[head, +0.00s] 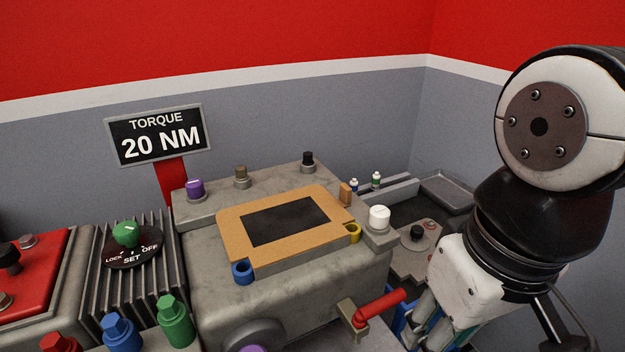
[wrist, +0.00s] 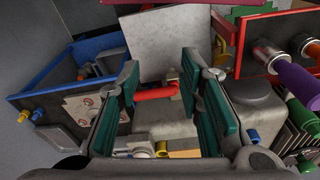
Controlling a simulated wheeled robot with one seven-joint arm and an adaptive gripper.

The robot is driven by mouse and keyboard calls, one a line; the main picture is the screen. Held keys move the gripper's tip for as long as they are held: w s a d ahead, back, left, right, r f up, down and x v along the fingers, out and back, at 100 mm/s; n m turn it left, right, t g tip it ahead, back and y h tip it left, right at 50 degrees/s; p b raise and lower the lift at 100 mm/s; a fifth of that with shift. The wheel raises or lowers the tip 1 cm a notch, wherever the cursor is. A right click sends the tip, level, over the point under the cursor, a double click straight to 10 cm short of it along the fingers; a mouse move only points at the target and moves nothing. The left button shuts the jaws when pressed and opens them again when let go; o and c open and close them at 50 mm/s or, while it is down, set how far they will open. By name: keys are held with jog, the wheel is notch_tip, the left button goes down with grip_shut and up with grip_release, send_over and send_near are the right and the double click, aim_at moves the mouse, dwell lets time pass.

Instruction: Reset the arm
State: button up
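My arm (head: 520,215) stands at the right of the head view, with its white wrist pointing down. My gripper (wrist: 159,66) shows in the wrist view with its two teal-padded fingers spread apart and nothing between the pads. In the head view my gripper (head: 428,325) is partly cut off by the bottom edge, just right of a red handle (head: 382,305). The red handle also shows in the wrist view (wrist: 155,94), beyond and between the fingers; I cannot tell the gap to it.
A grey machine block (head: 290,295) with an orange-framed dark panel (head: 235,240) fills the middle. A dial with a green knob (head: 126,234) and a torque sign (head: 160,136) are at the left. A blue-rimmed bin (wrist: 60,73) shows in the wrist view. Walls close the back.

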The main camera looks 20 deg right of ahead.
dwell(0.5)
notch_tip(320, 180, up, 17)
jog(key=t+p, duration=0.3)
jog(key=p, duration=1.2)
